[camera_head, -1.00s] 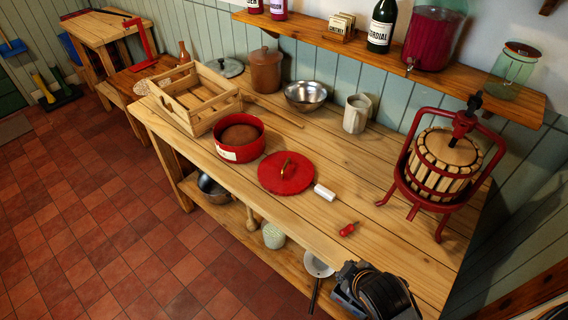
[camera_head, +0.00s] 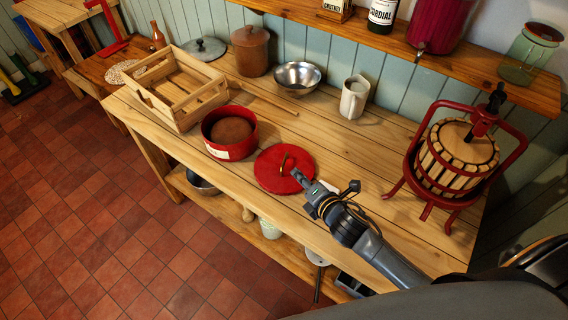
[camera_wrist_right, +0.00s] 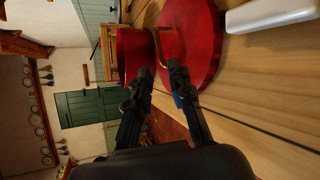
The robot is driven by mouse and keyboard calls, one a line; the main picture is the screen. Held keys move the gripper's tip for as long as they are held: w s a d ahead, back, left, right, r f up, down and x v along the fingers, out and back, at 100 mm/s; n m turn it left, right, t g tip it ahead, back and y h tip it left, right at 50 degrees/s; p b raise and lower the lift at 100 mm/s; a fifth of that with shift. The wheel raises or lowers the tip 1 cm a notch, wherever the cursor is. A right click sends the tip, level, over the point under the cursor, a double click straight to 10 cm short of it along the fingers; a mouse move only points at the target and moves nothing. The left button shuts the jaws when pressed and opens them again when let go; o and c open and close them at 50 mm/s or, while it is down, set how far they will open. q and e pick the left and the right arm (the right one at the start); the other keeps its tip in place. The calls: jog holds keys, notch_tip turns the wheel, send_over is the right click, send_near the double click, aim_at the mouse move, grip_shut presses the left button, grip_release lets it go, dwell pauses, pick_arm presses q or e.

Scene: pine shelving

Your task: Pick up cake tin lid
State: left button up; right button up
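The cake tin lid (camera_head: 272,172) is a round red disc with a looped brass-coloured handle, lying flat on the wooden bench. The red cake tin (camera_head: 244,150) with a brown cake inside stands just left of it, uncovered. My right gripper (camera_head: 298,175) reaches in from the lower right, its fingertips over the lid close to the handle. In the right wrist view the two fingers (camera_wrist_right: 159,70) are apart with nothing between them, and the lid (camera_wrist_right: 200,45) and its handle lie just beyond the tips. My left gripper is out of view.
A white object (camera_wrist_right: 270,14) lies beside the lid, mostly hidden by my arm in the head view. A wooden crate (camera_head: 152,92), a metal bowl (camera_head: 297,76), a mug (camera_head: 354,98) and a fruit press (camera_head: 459,150) stand around. The bench behind the lid is clear.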

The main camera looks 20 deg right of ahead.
aim_at(286, 171)
jog(key=x, duration=0.4)
jog(key=shift+w, duration=0.1)
jog(key=shift+w+f, duration=0.1)
jog(key=shift+w, duration=0.1)
jog(key=shift+w+a+p, duration=0.15)
jog(key=shift+w+p, duration=0.2)
jog(key=shift+p, duration=0.05)
jog(key=x, duration=0.3)
jog(key=shift+w+a+f+p, duration=0.1)
jog(key=shift+f+p, duration=0.1)
jog(key=shift+p, duration=0.1)
jog(key=shift+w+f, duration=0.2)
jog(key=shift+w, duration=0.15)
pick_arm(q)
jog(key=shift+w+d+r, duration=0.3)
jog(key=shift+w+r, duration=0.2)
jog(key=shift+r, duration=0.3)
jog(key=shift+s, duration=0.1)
pick_arm(e)
grip_shut()
